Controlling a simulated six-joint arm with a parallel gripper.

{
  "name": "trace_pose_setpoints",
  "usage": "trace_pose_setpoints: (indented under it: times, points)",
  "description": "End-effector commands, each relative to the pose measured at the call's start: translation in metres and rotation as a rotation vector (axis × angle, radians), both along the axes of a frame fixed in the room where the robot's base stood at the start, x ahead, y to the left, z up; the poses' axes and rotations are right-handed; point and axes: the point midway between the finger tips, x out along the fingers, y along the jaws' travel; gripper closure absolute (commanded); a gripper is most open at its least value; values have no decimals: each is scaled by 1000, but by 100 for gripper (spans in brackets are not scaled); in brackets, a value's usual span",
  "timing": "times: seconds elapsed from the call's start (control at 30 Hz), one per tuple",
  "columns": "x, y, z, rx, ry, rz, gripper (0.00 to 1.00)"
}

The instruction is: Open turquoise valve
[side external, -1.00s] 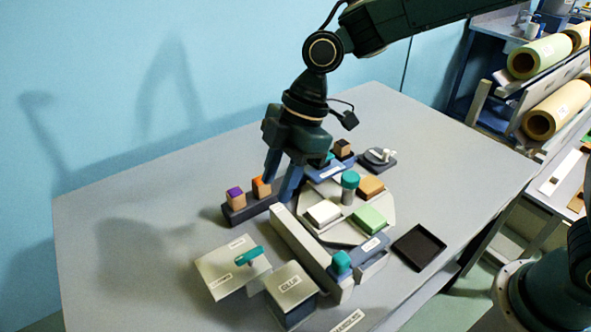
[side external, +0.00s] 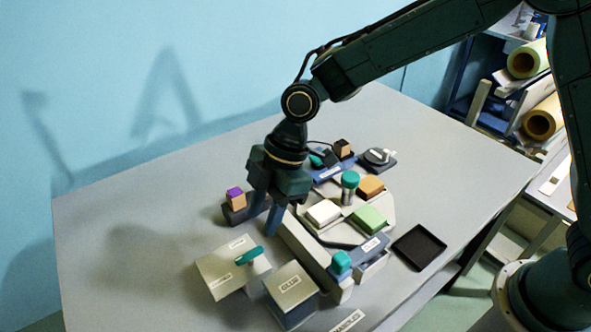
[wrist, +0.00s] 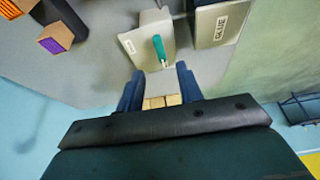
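The turquoise valve handle (side external: 249,256) sits on top of a pale box (side external: 222,277) near the front of the table. The handle also shows in the wrist view (wrist: 159,47), ahead of my fingers. Small labels lie on the box top, too small to read surely. My gripper (side external: 262,220) is above the table, behind and slightly right of the valve, fingers pointing down. In the wrist view my gripper (wrist: 159,92) has its two blue fingers apart, with the handle beyond the tips and not between them. Tan pieces show low between the fingers; I cannot tell what they are.
A labelled grey box (side external: 290,286) stands close right of the valve box. A dark holder with a purple-topped block (side external: 236,196) is left of my gripper; an orange-topped block (wrist: 10,9) is near it. A long pale rail and block tray lie right. The front-left table is clear.

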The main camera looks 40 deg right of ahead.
Motion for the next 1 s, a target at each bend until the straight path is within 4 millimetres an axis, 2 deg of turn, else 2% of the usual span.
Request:
trace_pose_setpoints:
  times: [0.23,0.5,0.93,0.97,1.0]
  points:
    - [-1,15,-37,-2,3,2,64]
    - [0,26,-63,-1,1,1,64]
    - [0,29,-69,0,-1,1,64]
    - [0,29,-69,0,-1,1,66]
    - [0,29,-69,0,-1,1,73]
